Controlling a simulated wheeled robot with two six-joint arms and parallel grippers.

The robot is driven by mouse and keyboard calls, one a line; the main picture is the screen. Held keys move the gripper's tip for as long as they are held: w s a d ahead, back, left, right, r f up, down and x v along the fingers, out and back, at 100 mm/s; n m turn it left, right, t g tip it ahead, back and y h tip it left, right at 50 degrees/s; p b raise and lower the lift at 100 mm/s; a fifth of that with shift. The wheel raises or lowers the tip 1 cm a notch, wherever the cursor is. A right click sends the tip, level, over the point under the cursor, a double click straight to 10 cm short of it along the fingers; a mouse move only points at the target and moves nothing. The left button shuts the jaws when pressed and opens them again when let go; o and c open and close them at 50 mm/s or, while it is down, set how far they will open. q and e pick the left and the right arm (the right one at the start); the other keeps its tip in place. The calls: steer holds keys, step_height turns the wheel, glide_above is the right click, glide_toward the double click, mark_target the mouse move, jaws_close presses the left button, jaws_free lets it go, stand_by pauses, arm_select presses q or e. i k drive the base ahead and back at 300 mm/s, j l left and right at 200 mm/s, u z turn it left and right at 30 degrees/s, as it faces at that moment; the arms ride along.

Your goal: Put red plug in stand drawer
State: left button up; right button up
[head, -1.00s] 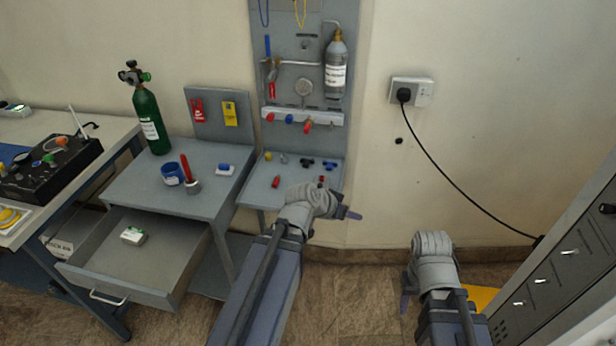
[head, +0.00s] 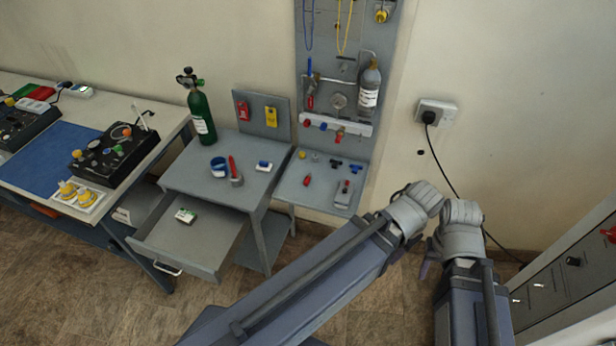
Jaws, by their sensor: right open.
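A small red plug-like piece (head: 307,181) lies on the left part of the small grey shelf (head: 322,196) below the wall panel. Another small red piece (head: 346,185) shows at a grey block (head: 343,197) on the same shelf; I cannot tell which is the plug meant. The grey stand's drawer (head: 208,262) is pulled open, with a small white and green box (head: 186,215) inside. My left gripper (head: 418,205) is right of the shelf, apart from it; its fingers are mostly hidden. My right gripper (head: 432,258) is open beside it, with no held thing visible.
The stand top (head: 190,180) bears a green cylinder (head: 201,115), a blue ring-shaped item (head: 218,166), a red-handled tool in a cup (head: 235,175) and a blue-white piece (head: 264,166). A workbench is at left, a grey cabinet at right. Floor before the drawer is clear.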

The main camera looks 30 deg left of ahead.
mark_target(201, 244)
steer(key=i+j, duration=0.1)
steer(key=i, duration=0.85)
steer(key=i+u, duration=0.2)
steer(key=u, duration=2)
